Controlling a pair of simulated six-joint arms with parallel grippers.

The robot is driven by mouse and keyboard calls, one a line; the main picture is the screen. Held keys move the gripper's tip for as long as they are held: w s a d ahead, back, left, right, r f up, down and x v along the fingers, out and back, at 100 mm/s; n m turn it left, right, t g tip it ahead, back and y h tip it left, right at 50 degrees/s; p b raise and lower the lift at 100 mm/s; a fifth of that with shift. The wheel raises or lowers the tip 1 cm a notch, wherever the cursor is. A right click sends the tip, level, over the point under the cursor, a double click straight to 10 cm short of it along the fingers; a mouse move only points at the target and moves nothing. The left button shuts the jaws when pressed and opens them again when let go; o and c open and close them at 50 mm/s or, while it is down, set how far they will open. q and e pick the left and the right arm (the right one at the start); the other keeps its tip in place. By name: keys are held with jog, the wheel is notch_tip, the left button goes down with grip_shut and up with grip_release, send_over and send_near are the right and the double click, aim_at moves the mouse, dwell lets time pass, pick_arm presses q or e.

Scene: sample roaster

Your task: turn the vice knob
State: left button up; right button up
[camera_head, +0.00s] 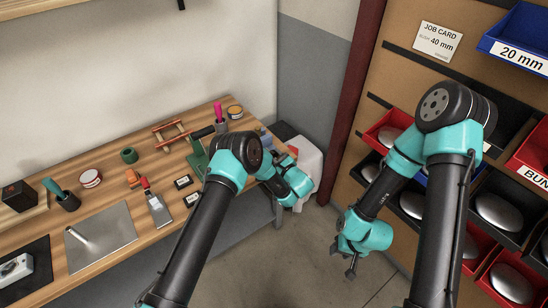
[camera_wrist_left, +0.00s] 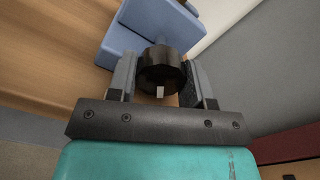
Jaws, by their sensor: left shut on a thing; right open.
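The blue vice (camera_wrist_left: 150,25) shows at the top of the left wrist view, and a small part of it shows at the table's right end in the head view (camera_head: 265,136). Its dark round knob (camera_wrist_left: 160,70) has a pale mark on its lower side. My left gripper (camera_wrist_left: 158,76) is shut on the knob, with one finger on each side. In the head view my left arm hides the knob and these fingertips. My right gripper (camera_head: 344,262) is open and empty, above the floor in front of the shelving.
The wooden table (camera_head: 105,175) holds a green tool (camera_head: 198,158), a cup with a pink handle (camera_head: 219,118), a scraper (camera_head: 156,206) and a metal plate (camera_head: 110,240) left of my left arm. A wall rack with several bins (camera_head: 505,220) stands at right, near my right arm.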

dwell(0.3)
pick_arm(q)
jog(key=o, duration=0.9)
jog(key=shift+s+d, duration=0.1)
jog(key=v, duration=1.7)
